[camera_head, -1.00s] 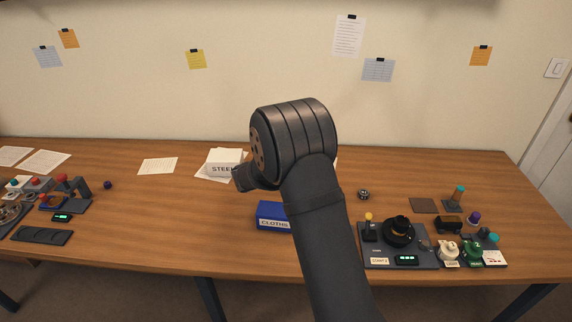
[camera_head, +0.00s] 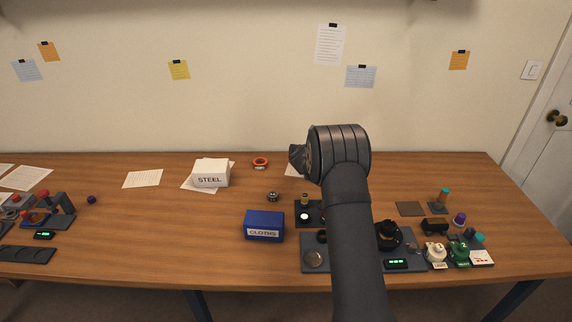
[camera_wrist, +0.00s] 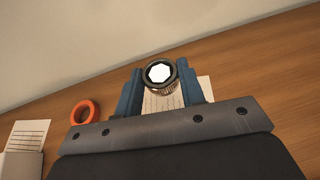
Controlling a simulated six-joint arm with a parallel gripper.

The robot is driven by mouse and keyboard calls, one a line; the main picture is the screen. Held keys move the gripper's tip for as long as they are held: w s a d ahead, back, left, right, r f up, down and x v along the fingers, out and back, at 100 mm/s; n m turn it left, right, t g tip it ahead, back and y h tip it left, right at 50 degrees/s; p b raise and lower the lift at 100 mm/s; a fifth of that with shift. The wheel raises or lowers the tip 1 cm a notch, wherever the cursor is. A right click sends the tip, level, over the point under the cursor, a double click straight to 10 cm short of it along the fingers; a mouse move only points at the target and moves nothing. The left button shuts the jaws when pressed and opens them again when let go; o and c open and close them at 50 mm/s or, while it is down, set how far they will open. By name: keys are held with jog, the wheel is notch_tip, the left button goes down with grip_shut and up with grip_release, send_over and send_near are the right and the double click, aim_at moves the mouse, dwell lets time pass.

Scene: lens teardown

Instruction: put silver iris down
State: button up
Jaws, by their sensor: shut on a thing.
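The silver iris (camera_wrist: 161,74) is a short ring with a dark rim, a ribbed metallic side and a bright many-sided opening. In the wrist view it sits between the blue fingers of my gripper (camera_wrist: 161,88), which is shut on it. A paper sheet (camera_wrist: 168,98) on the wooden table shows behind and below it. I cannot tell the height of the iris above the table. In the head view my own arm hides the fingers and the iris.
An orange ring (camera_head: 260,162) lies at the back, right of the white STEEL box (camera_head: 210,174). A small metal part (camera_head: 272,197) stands behind the blue CLOTHS box (camera_head: 264,227). A dark tray (camera_head: 316,239) with parts is at front right. Bare wood lies left of centre.

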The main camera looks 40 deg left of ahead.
send_over(286, 168)
jog(key=f, duration=0.5)
jog(key=shift+w+a, duration=0.2)
jog(key=shift+f, duration=2)
jog(key=shift+f, duration=0.1)
jog(key=o, duration=1)
jog(key=shift+o, duration=0.3)
jog(key=shift+s+d+r, duration=0.1)
jog(key=shift+s+r, duration=0.05)
jog(key=shift+r, duration=0.05)
jog(key=v, duration=1.1)
jog(key=shift+s+d, duration=0.2)
jog(key=shift+s, duration=0.05)
